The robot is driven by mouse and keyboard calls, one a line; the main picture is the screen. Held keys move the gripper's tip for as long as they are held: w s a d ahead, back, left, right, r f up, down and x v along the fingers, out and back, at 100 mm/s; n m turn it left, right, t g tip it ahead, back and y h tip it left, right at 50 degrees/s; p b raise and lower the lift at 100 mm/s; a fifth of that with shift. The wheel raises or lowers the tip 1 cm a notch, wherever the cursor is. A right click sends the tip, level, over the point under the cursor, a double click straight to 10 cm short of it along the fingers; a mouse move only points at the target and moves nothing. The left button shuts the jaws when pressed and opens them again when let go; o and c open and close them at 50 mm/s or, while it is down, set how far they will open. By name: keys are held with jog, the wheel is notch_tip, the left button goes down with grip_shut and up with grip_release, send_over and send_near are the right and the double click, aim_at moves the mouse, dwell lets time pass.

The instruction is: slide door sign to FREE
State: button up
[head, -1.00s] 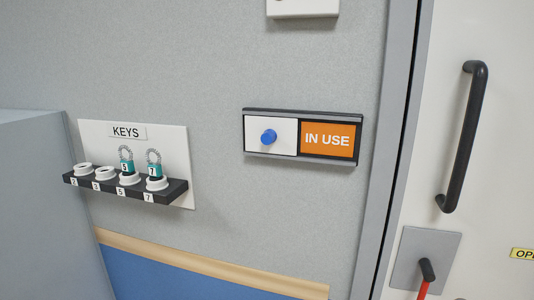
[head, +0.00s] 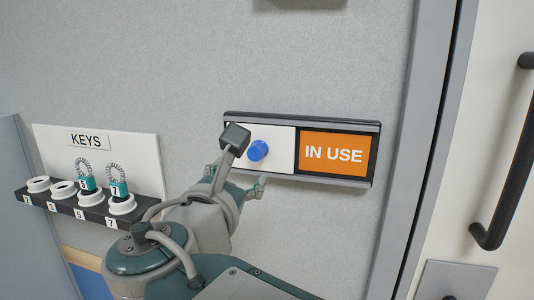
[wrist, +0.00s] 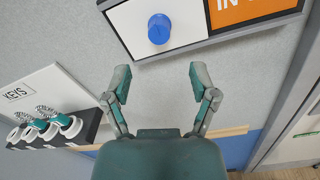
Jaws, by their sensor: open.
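The door sign (head: 374,128) is a dark wall frame with a white sliding panel (head: 281,162) on its left and an orange IN USE field (head: 336,153) on its right. A blue knob (head: 258,151) sticks out of the white panel; it also shows at the top of the wrist view (wrist: 159,29). My gripper (head: 236,176) is in front of the wall, just below and left of the knob in the head view. In the wrist view my gripper (wrist: 160,82) is open and empty, its fingers apart below the knob and not touching it.
A key rack (head: 85,207) with several white holders and two teal-tagged keys is on the wall at left. A door with a black handle (head: 505,155) is at right, beyond the grey door frame (head: 425,150). The wall around the sign is clear.

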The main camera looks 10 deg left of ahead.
aim_at(254, 155)
jog(key=w, duration=0.8)
jog(key=shift+w+f, duration=0.15)
jog(key=shift+w, duration=0.25)
jog(key=shift+w+d, duration=0.15)
jog(key=shift+w, duration=0.2)
jog(key=shift+s, duration=0.1)
grip_shut()
